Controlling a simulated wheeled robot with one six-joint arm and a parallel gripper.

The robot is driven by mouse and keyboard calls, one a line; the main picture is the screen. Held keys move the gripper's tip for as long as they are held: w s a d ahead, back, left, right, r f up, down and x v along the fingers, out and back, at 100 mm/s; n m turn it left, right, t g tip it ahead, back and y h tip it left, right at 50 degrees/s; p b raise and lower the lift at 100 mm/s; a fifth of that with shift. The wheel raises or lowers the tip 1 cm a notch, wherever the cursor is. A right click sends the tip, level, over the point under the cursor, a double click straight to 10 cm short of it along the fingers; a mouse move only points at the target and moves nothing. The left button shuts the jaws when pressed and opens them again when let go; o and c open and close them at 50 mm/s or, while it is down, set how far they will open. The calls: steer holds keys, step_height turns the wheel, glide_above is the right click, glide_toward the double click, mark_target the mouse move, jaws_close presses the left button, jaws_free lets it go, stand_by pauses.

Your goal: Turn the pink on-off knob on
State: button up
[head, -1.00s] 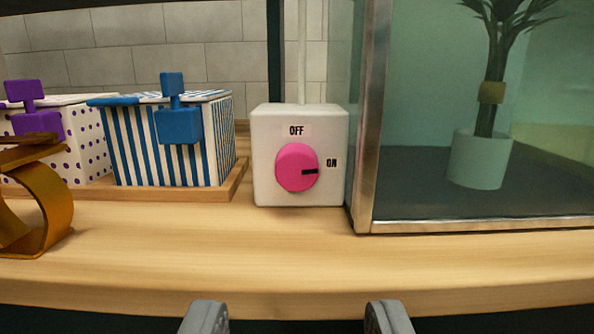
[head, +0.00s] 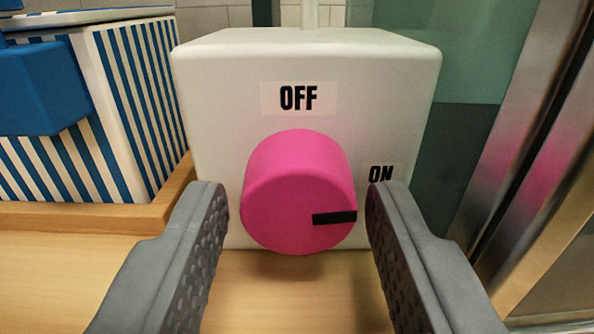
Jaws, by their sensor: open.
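The pink knob (head: 290,195) sits on the front of a white box (head: 215,80). Its black pointer mark (head: 334,218) lies on the right side of its face, pointing right towards the ON label (head: 381,173). The OFF label (head: 298,98) is above the knob. My gripper (head: 297,200) is open, with one grey finger on each side of the knob. A narrow gap shows on both sides, and the right fingertip covers the lower edge of the ON label.
A blue-and-white striped box (head: 120,110) with a blue handle stands on a wooden tray (head: 100,215) close on the left. A metal-framed glass case (head: 530,130) stands close on the right. The wooden counter (head: 270,300) shows below the knob.

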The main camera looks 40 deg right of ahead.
steer(key=shift+w+d, duration=0.1)
steer(key=shift+w, duration=0.05)
steer(key=c, duration=0.7)
steer(key=shift+m, duration=0.8)
steer(key=o, duration=0.7)
steer(key=v, duration=1.7)
